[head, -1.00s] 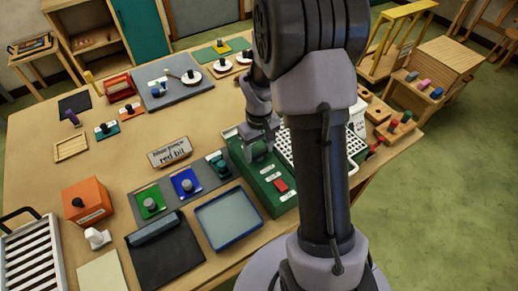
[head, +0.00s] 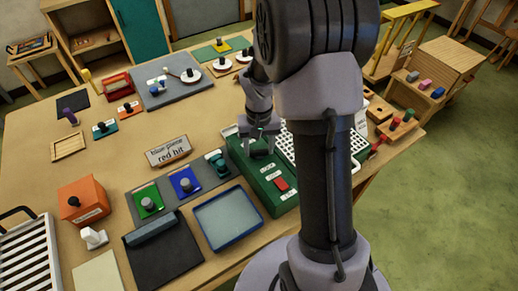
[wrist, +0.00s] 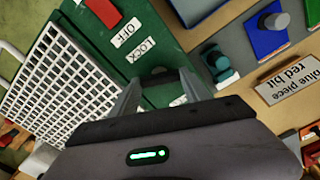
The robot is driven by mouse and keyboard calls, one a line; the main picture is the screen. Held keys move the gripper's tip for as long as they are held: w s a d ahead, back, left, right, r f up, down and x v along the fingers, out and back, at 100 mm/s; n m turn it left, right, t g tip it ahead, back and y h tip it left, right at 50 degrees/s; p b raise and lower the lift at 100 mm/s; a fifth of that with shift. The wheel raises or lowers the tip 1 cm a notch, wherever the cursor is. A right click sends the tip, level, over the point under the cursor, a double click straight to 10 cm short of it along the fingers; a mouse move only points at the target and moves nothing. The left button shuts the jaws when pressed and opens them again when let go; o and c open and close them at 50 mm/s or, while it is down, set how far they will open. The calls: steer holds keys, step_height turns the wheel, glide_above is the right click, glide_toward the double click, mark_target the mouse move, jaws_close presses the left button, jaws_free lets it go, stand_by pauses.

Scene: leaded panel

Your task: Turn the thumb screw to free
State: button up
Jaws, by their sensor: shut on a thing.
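The green box (head: 283,204) stands near the table's right edge, with white labels and a red switch (head: 281,184) on top. My gripper (head: 260,148) points down onto the far part of its top. In the wrist view, my gripper (wrist: 158,86) is shut on the thumb screw (wrist: 158,71), of which only a small grey part shows between the fingers. The LOCK label (wrist: 141,50) lies just beyond the fingers, with the OFF label (wrist: 124,32) past it. Another label (wrist: 178,101) is partly covered by a finger, and its word is unreadable.
A white perforated rack (wrist: 62,80) stands close beside the box. A sign (head: 168,151) reads "blue piece red bit".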

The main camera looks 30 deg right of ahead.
mark_target(259, 151)
steer(key=m+b, duration=0.2)
steer(key=m, duration=0.4)
steer(key=m+b, duration=0.3)
steer(key=m, duration=0.3)
steer(key=shift+m, duration=0.3)
stand_by(0.5)
steer(key=o, duration=1.4)
steer(key=shift+r, duration=0.1)
step_height(259, 151, up, 17)
steer(key=p, duration=0.5)
steer(key=shift+r, duration=0.15)
